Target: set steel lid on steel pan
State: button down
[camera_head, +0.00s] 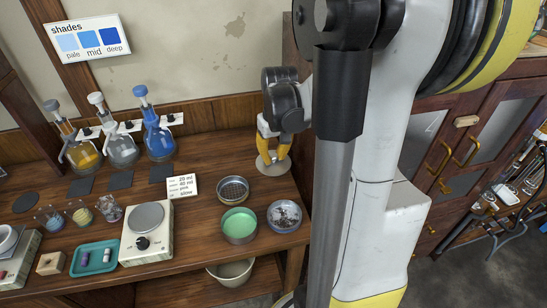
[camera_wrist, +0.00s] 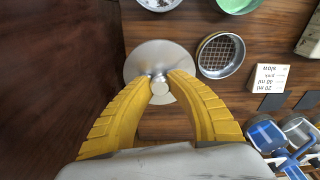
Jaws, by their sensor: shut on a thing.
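The steel lid (camera_head: 272,168) is a flat round disc at the back right of the wooden bench. My gripper (camera_head: 271,156) reaches down over it. In the wrist view, the yellow fingers (camera_wrist: 160,86) are shut on the knob of the lid (camera_wrist: 146,58). I cannot tell whether the lid rests on the bench or hangs just above it. Three round metal vessels stand nearby: one with a mesh bottom (camera_head: 233,189), one with green contents (camera_head: 239,226), and one with grey-white bits (camera_head: 285,216). I cannot tell for certain which is the steel pan.
A note card (camera_head: 182,187) stands left of the mesh-bottomed vessel. A hotplate (camera_head: 147,230) and a teal tray (camera_head: 95,258) are further left. Flasks with coloured liquid (camera_head: 158,142) stand at the back. A dark vertical panel (camera_wrist: 50,70) is close beside the lid.

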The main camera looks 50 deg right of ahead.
aim_at(273, 154)
jog(key=shift+r+p, duration=1.65)
jog(key=shift+r, duration=0.4)
jog(key=shift+f, duration=0.1)
